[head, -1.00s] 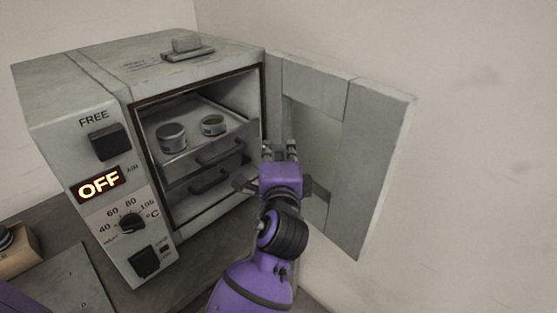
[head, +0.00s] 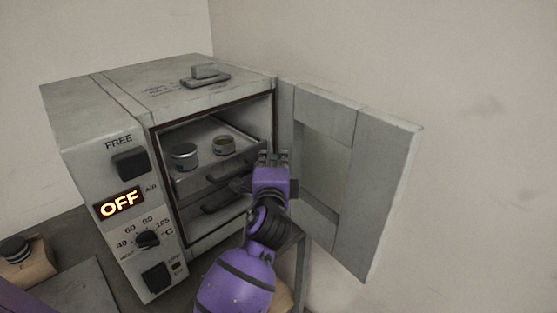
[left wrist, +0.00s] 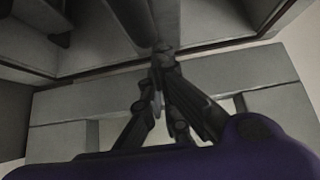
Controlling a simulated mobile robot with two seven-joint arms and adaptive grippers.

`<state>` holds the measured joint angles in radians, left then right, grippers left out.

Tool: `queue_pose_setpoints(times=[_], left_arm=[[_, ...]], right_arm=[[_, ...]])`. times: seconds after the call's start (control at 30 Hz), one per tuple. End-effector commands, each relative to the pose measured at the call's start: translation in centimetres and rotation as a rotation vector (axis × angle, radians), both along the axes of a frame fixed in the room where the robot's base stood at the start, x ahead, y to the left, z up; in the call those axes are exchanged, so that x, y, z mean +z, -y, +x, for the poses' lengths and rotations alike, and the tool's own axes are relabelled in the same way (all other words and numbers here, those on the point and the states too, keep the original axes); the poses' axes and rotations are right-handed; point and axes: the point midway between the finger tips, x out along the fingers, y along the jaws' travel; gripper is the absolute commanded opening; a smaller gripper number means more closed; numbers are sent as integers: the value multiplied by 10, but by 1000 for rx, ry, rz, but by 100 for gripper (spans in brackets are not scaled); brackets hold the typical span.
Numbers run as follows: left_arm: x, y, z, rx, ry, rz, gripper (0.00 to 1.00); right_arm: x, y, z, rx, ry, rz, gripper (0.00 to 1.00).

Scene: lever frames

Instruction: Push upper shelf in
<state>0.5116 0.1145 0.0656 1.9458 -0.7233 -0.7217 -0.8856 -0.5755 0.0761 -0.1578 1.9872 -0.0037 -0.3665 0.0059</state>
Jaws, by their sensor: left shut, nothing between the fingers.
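The grey oven (head: 98,148) stands with its door (head: 385,190) swung open to the right. Inside, the upper shelf (head: 209,141) carries two small tins, one (head: 184,158) at left and one (head: 223,146) at right. My left gripper (head: 271,156) is shut and empty, at the right side of the oven opening by the upper shelf's front right end. I cannot tell if it touches the shelf. Its closed fingers (left wrist: 158,70) show in the left wrist view. My right gripper is out of view.
The door panel stands close to the right of my left arm. A control panel with an OFF display (head: 119,203) is on the oven's left front. A wooden block with a dark round top (head: 15,249) lies at far left.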

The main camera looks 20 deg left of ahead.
Motion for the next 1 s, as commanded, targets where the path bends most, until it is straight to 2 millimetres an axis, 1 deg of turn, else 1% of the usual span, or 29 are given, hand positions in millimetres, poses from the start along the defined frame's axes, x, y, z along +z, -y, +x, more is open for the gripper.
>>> queue_pose_setpoints(times=[0.03, 0.1, 0.2, 0.3, 0.4, 0.6, 0.83, 1.0], left_arm=[[12, -16, 5, 8, 8, 7, 0], [12, -34, 12, 9, 9, 7, 0], [10, -54, 21, 7, 8, 5, 0], [8, -67, 26, 6, 6, 4, 0], [5, -73, 28, 6, 3, 0, 0], [3, -74, 28, 8, 1, 0, 0], [3, -75, 28, 9, 1, 0, 0], [4, -75, 29, 8, 2, 1, 0]], right_arm=[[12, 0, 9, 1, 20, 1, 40], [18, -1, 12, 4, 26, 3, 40], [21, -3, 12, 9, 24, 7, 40], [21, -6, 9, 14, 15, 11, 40], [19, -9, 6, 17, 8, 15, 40], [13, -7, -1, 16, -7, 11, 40], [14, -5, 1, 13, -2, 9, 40], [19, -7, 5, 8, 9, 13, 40]])
